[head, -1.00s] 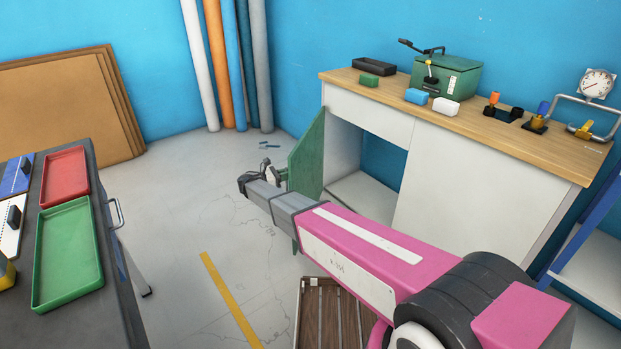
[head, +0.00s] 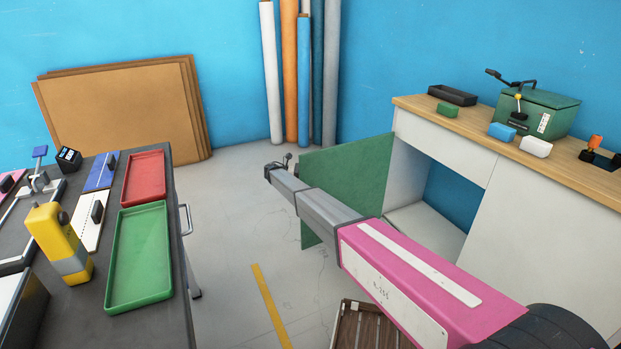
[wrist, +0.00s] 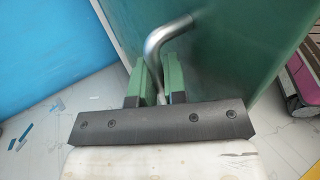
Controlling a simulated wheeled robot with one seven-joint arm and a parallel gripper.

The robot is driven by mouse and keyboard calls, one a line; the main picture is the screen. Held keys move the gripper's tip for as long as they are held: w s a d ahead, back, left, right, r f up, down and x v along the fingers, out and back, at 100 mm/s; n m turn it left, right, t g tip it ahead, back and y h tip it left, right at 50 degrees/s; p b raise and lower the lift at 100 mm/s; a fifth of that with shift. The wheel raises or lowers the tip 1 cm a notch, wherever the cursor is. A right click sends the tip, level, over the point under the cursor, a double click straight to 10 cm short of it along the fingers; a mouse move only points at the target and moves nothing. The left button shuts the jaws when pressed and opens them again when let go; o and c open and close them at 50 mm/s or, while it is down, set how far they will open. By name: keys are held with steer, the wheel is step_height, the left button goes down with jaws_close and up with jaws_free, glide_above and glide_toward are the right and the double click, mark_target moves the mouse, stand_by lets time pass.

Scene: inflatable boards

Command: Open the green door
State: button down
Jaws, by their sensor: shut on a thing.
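The green door (head: 350,175) of the white cabinet stands swung out from the cabinet front, and the space behind it is exposed. In the wrist view the door (wrist: 230,50) fills the upper right, with a bent metal handle (wrist: 157,50) on its face. My gripper (wrist: 158,85) has its two green fingers on either side of the handle's lower part and is shut on it. In the head view my gripper (head: 277,166) is small, at the door's outer left edge; its fingers are hard to make out there.
The cabinet top (head: 540,155) holds a green box (head: 545,110) and small blocks. A dark workbench (head: 180,310) with red and green trays is at left. A slatted wooden crate (head: 370,325) lies low in front. Open floor (head: 235,230) lies between bench and cabinet.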

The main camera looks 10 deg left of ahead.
steer(key=shift+w, duration=0.25)
steer(key=c, duration=1.2)
jaws_free()
steer(key=shift+s, duration=0.1)
